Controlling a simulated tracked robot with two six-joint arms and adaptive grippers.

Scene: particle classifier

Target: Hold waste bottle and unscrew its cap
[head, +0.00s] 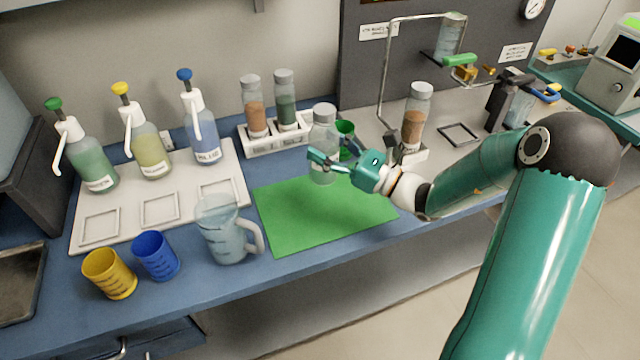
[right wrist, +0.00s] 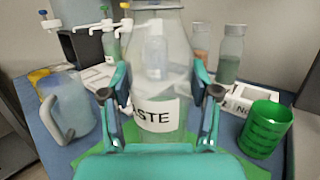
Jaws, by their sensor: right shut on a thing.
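The waste bottle (head: 322,135) is clear with a grey cap (head: 324,111) and stands upright at the back of the green mat (head: 320,218). In the right wrist view its label (right wrist: 157,115) reads "STE" and the bottle fills the middle. My right gripper (head: 325,160) is shut around the bottle's body, with a finger on each side; it also shows in the right wrist view (right wrist: 160,105). The cap is on the bottle in the head view. My left gripper is not in view.
A green cup (head: 345,138) stands just behind and right of the bottle. A clear jug (head: 224,235) stands left of the mat, beside blue (head: 156,256) and yellow (head: 110,274) cups. A white rack (head: 285,140) with two bottles is behind. Most of the mat is bare.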

